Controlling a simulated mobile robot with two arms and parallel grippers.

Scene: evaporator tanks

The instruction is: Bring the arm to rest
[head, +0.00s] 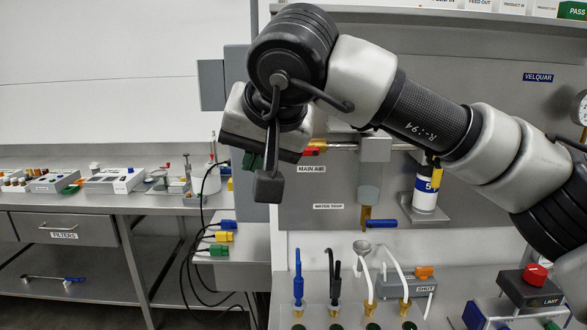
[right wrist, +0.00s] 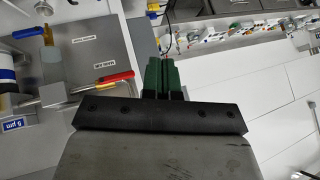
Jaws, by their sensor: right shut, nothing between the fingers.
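My right arm (head: 425,113) comes in from the right side of the head view and reaches up and across to the upper middle. Its right gripper (head: 250,161) hangs in front of the left edge of the grey panel, mostly hidden behind the wrist. In the right wrist view its green fingers (right wrist: 162,76) are together with nothing between them. The fingers appear clear of the panel and the valves. My left gripper is in neither view.
The grey panel (head: 310,215) carries a red-handled valve (head: 314,148), a blue-handled tap (head: 383,223) and a filter bottle (head: 426,192). Below stand several coloured hoses (head: 298,277) and a red knob (head: 535,274). A steel bench (head: 150,205) with small instruments is at left.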

